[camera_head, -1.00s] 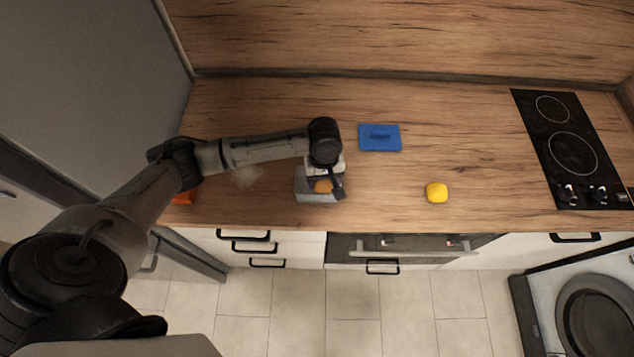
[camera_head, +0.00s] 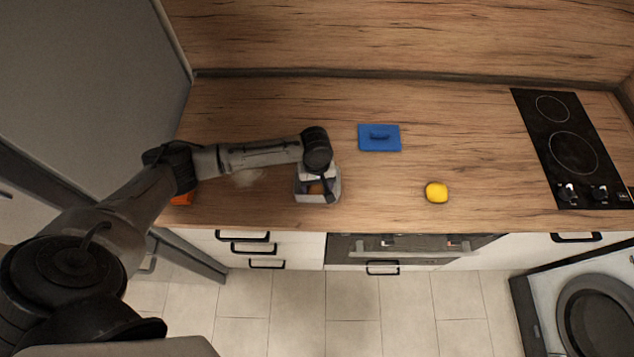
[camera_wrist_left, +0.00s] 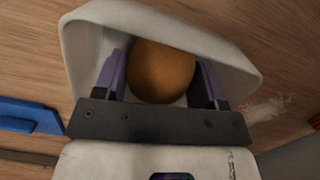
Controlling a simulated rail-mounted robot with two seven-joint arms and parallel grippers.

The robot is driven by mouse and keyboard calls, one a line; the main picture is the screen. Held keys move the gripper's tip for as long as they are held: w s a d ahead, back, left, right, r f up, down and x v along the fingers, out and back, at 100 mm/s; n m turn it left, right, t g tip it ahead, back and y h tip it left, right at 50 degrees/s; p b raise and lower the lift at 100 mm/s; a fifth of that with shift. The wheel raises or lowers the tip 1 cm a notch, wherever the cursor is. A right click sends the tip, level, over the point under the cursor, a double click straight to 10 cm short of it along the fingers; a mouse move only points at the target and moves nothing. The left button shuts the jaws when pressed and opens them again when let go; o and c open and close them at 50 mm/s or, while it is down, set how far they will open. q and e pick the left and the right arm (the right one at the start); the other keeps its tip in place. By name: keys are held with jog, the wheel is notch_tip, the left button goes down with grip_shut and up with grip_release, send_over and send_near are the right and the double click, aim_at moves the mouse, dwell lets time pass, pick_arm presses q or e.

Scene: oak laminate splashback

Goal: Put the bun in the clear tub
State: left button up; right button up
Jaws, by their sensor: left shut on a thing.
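The bun (camera_wrist_left: 162,72) is a round orange-brown thing between the two fingers of my left gripper (camera_wrist_left: 160,85) in the left wrist view. It also shows as a small brown patch in the head view (camera_head: 316,188). My left gripper (camera_head: 318,187) is shut on the bun, over the tub. The tub (camera_wrist_left: 85,40) looks pale grey-white, and its walls surround the bun and fingers in the wrist view. In the head view the tub (camera_head: 302,196) stands near the counter's front edge. Whether the bun touches the tub's floor is hidden. My right gripper is not in view.
A blue lid-like block with a handle (camera_head: 380,138) lies behind and right of the tub. A yellow object (camera_head: 436,192) sits further right. An orange object (camera_head: 183,198) is partly hidden by my left arm. A black hob (camera_head: 572,150) is at far right. The counter between is clear.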

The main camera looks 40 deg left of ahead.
pick_arm(q)
jog(key=o, duration=0.9)
jog(key=shift+f, duration=0.15)
notch_tip(320, 180, up, 12)
jog(key=a+p, duration=0.1)
jog(key=s+d+f+m, duration=0.1)
jog(key=d+f, duration=0.1)
jog(key=s+d+f+m, duration=0.2)
jog(key=d, duration=0.1)
jog(key=s+d+f+m+t+h, duration=0.1)
jog(key=s+d+m, duration=0.1)
jog(key=d, duration=0.1)
jog(key=shift+s+d+f, duration=0.2)
jog(key=shift+s+f, duration=0.05)
jog(key=shift+f, duration=0.15)
jog(key=s+d+f+m+t, duration=0.1)
jog(key=s+d+f+m, duration=0.15)
jog(key=s+d, duration=0.2)
jog(key=s+a+m, duration=0.1)
jog(key=s, duration=0.3)
jog(key=s+a+r+m+t+y, duration=0.1)
jog(key=s+a+m, duration=0.1)
jog(key=s, duration=0.3)
jog(key=s+a+m+t, duration=0.1)
jog(key=s, duration=0.4)
jog(key=shift+s+a+r+m+y, duration=0.15)
jog(key=shift+s+a+m+y, duration=0.1)
jog(key=shift+a+m+y, duration=0.15)
